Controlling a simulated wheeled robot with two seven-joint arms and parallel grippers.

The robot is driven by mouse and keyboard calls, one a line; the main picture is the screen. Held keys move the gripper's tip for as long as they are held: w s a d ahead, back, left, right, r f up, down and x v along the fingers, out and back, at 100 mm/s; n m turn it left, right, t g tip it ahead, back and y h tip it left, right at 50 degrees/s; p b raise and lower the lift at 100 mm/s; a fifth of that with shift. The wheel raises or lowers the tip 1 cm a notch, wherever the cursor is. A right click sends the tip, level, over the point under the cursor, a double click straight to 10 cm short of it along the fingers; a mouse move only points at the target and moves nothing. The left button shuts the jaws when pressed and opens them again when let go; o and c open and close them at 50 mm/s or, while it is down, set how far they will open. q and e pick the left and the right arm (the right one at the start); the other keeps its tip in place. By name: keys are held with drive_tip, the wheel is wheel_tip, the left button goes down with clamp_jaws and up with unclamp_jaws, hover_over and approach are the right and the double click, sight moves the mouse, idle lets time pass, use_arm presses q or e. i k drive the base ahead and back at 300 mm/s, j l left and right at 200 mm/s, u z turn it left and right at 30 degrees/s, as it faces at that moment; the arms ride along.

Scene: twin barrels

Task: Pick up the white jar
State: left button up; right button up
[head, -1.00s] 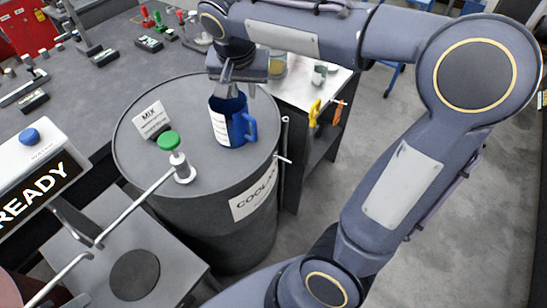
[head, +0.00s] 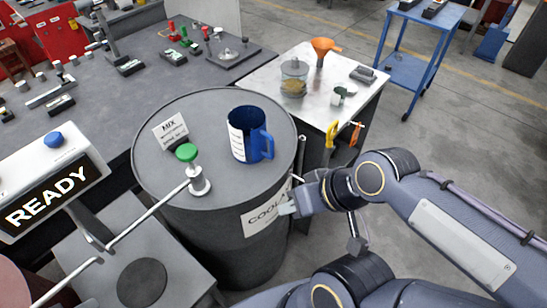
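On the white-topped table (head: 262,78) at the upper middle, a small whitish jar (head: 337,97) with dark green parts stands near the front right edge. It is small in the picture, and I cannot tell for sure that it is the white jar. A larger clear jar (head: 294,80) with yellowish contents stands to its left. My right gripper (head: 288,208) is low in front of the barrel's right side, well apart from these jars. It holds nothing that I can see, and its finger gap does not show clearly. My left gripper is out of view.
A blue jug (head: 241,142) stands upright on the dark barrel (head: 225,185), beside a green-topped valve (head: 187,153) and a MIX sign (head: 170,130). An orange funnel (head: 323,48) stands at the table's back. Yellow and orange tools hang at its front edge.

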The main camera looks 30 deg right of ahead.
sight(339, 95)
drive_tip(key=z, duration=1.55)
drive_tip(key=i+l+u, duration=0.3)
drive_tip(key=u, duration=0.15)
drive_tip(key=i+l+u, duration=0.3)
drive_tip(key=l+u, duration=0.2)
drive_tip(key=i+l+u, duration=0.2)
drive_tip(key=l+u, duration=0.7)
drive_tip(key=l, duration=0.15)
drive_tip(key=l+u, duration=0.45)
drive_tip(key=l, duration=0.2)
drive_tip(key=l+u, duration=0.5)
drive_tip(key=k+l+u, duration=0.25)
drive_tip(key=l+u, duration=0.2)
drive_tip(key=l, duration=0.15)
